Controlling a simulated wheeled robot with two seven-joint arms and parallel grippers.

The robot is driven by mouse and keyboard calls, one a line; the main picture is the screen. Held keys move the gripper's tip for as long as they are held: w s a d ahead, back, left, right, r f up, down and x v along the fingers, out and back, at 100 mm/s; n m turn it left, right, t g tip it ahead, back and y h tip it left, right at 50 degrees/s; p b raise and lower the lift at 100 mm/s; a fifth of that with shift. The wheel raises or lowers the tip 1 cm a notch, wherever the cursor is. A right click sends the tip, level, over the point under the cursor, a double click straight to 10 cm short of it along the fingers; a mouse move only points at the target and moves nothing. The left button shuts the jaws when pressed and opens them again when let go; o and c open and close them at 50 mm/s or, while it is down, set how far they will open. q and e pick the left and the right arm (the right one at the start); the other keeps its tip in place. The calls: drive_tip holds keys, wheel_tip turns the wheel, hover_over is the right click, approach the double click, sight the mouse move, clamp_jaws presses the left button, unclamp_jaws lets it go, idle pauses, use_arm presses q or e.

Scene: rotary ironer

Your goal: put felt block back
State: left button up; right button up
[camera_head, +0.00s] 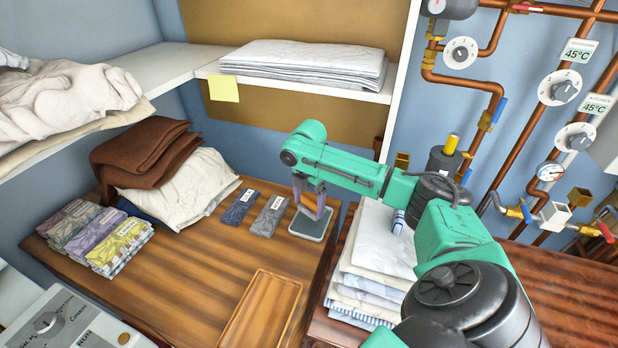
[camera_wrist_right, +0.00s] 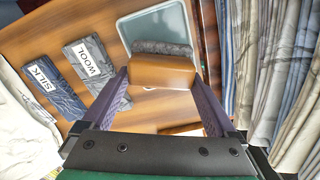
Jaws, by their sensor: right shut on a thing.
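The felt block (camera_wrist_right: 164,70) has a brown wooden body with a grey felt face. My right gripper (camera_wrist_right: 165,82) is shut on it, with one purple finger on each side. In the head view the block (camera_head: 307,202) shows as an orange-brown patch between the fingers of the right gripper (camera_head: 312,207). A small pale grey tray (camera_head: 308,228) with a light rim lies on the wooden table just below and behind the block. I cannot tell whether the block touches the tray. My left gripper is not in view.
Cloth swatches labelled SILK (camera_wrist_right: 44,82) and WOOL (camera_wrist_right: 88,62) lie left of the tray. A shallow wooden tray (camera_head: 262,312) lies in front. A tall stack of folded linen (camera_head: 375,260) stands close on the right. Brown and white cloths (camera_head: 150,155) are heaped at the back left.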

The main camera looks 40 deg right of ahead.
sight(309, 208)
wheel_tip(309, 208, down, 5)
drive_tip(key=shift+r, duration=0.2)
drive_tip(key=shift+f, duration=0.1)
drive_tip(key=o, duration=0.8)
drive_tip(key=shift+o, duration=0.2)
wheel_tip(309, 208, up, 12)
drive_tip(key=shift+r+b, duration=0.2)
drive_tip(key=shift+b, duration=0.1)
